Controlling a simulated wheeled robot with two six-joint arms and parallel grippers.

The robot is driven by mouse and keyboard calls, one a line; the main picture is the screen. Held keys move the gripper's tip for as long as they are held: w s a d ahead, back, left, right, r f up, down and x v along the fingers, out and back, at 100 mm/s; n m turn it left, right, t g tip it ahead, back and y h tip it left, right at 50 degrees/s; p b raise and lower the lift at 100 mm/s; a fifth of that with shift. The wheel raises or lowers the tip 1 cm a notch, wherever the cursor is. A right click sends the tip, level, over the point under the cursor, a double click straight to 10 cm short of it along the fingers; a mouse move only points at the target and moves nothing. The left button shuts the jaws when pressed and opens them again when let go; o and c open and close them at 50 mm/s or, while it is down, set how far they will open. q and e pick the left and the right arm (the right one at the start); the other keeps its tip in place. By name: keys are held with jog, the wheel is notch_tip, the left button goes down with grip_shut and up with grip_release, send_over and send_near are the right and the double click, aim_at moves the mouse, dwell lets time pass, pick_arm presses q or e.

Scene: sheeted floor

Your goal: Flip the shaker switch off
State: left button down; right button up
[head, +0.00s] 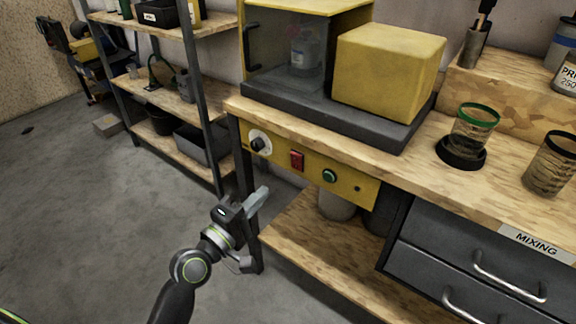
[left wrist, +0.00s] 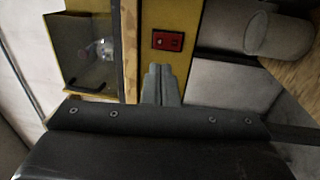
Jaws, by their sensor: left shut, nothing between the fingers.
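The shaker (head: 310,60) is a yellow machine with a dark base on the wooden bench; a clear bottle shows behind its window. Its yellow control panel (head: 360,187) is on the bench front. The red rocker switch (head: 297,160) sits between a dark knob (head: 258,143) and a green button (head: 330,176). The switch also shows in the left wrist view (left wrist: 168,40), just beyond the fingertips. My left gripper (head: 264,191) is shut and empty, below and left of the switch, apart from it. Its closed fingers (left wrist: 160,72) point toward the panel. My right gripper is out of view.
A cup with a green rim (head: 474,130) stands in a dark holder on the bench, with another cup (head: 552,165) to its right. Grey drawers (head: 470,250) are below. A shelf rack (head: 165,95) stands at the left. The floor at left is mostly clear.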

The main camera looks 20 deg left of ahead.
aim_at(296, 159)
pick_arm(q)
jog(key=x, duration=0.9)
jog(key=shift+w+d+p, duration=0.1)
jog(key=shift+w+p, duration=0.15)
jog(key=shift+p, duration=0.1)
jog(key=shift+w+d, duration=0.2)
jog(key=shift+w, duration=0.35)
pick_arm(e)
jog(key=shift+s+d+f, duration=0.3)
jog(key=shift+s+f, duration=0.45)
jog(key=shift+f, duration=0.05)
pick_arm(q)
jog(key=shift+r, duration=0.1)
jog(key=shift+w+r, duration=0.1)
jog(key=shift+w, duration=0.05)
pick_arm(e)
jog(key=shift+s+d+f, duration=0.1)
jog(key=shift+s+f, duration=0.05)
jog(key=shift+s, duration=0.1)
